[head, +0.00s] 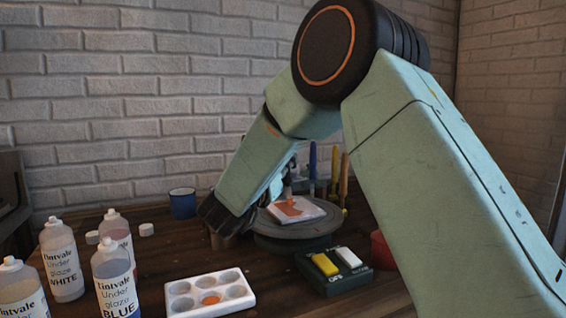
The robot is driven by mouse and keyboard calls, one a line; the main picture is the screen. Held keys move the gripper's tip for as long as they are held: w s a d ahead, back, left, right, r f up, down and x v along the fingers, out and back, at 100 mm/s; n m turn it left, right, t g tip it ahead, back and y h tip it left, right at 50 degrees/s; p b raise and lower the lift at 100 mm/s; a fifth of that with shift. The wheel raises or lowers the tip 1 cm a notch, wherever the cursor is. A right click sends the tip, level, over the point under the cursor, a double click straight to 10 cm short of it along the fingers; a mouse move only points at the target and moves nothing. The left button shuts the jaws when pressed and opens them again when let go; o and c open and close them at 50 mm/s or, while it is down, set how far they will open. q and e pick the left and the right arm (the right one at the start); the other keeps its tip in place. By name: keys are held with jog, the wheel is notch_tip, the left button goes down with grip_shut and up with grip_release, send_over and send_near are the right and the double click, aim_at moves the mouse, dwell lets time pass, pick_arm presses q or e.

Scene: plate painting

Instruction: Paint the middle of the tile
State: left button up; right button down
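A white square tile (309,212) lies on a round grey turntable (275,230) at the centre. An orange paint patch covers the tile's middle and left part; bare white shows along its right and front edges. My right gripper (291,170) is mostly hidden behind my forearm. It appears shut on a brush (288,191), whose tip is upright at the orange patch; contact is hard to tell. My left gripper is not in view.
A white palette (246,303) with orange in one well is in front. A dark switch box (335,285) has yellow and white switches. Several glaze bottles (113,275) stand left. A blue cup (182,204), upright tools (335,168) and a red container (381,251) surround the turntable.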

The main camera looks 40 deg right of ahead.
jog(key=shift+s, duration=0.15)
jog(key=s, duration=0.1)
jog(key=s+a, duration=0.1)
jog(key=s, duration=0.3)
jog(key=shift+s+a, duration=0.25)
jog(key=shift+a, duration=0.15)
jog(key=shift+d, duration=0.1)
jog(key=shift+s+d, duration=0.2)
jog(key=shift+d, duration=0.4)
jog(key=shift+w, duration=0.1)
jog(key=shift+w+d, duration=0.3)
jog(key=shift+w, duration=0.65)
jog(key=shift+w+d, duration=0.25)
jog(key=shift+w, duration=0.65)
jog(key=shift+w+d, duration=0.3)
jog(key=shift+w, duration=0.65)
